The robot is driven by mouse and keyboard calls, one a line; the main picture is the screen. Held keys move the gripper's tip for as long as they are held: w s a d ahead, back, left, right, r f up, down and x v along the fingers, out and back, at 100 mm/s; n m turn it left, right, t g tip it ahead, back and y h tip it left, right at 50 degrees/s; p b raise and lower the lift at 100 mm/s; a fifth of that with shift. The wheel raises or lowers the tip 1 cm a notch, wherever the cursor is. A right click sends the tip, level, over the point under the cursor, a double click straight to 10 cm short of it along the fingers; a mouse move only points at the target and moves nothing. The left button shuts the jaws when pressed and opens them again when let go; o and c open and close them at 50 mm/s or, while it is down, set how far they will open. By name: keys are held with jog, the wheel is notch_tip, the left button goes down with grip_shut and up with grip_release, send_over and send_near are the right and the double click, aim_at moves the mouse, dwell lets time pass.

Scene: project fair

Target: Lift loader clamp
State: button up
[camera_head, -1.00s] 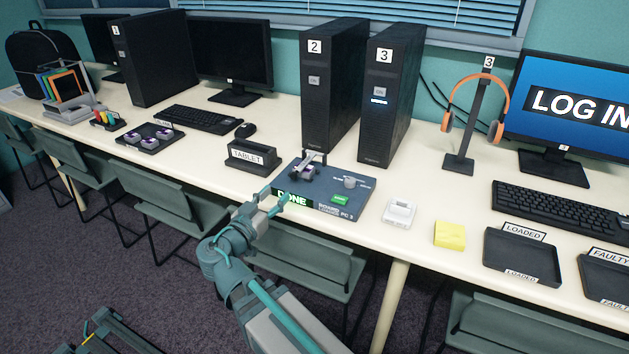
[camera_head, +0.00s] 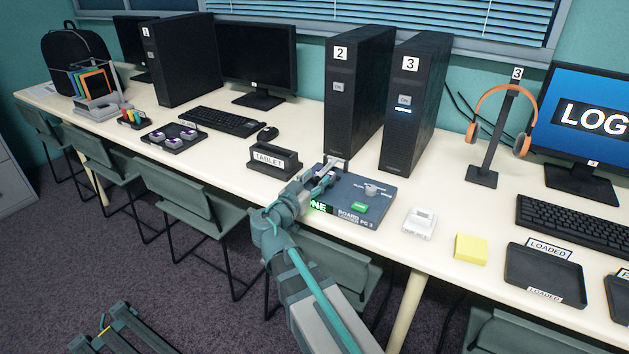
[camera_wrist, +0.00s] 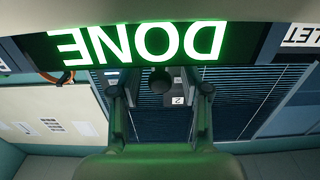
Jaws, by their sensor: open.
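The board loader (camera_head: 352,213) is a blue-grey box on the table with a green button, a grey knob and a lit green DONE display. Its light grey loader clamp (camera_head: 337,161) stands at the back left of its top and looks lowered; my gripper partly hides it. My gripper (camera_head: 322,182) is open and empty, just in front of the clamp over the loader's left side. I cannot tell whether they touch. In the wrist view, upside down, the fingers (camera_wrist: 160,108) are spread below the DONE display (camera_wrist: 140,42), with a dark round part between them.
Tower 2 (camera_head: 350,100) and tower 3 (camera_head: 408,110) stand close behind the loader. The TABLET holder (camera_head: 275,166) is to its left. A white device (camera_head: 420,222), a yellow pad (camera_head: 470,249) and the LOADED tray (camera_head: 540,275) lie to its right.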

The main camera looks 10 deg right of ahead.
grip_shut()
jog(key=shift+r, duration=0.15)
dwell(0.4)
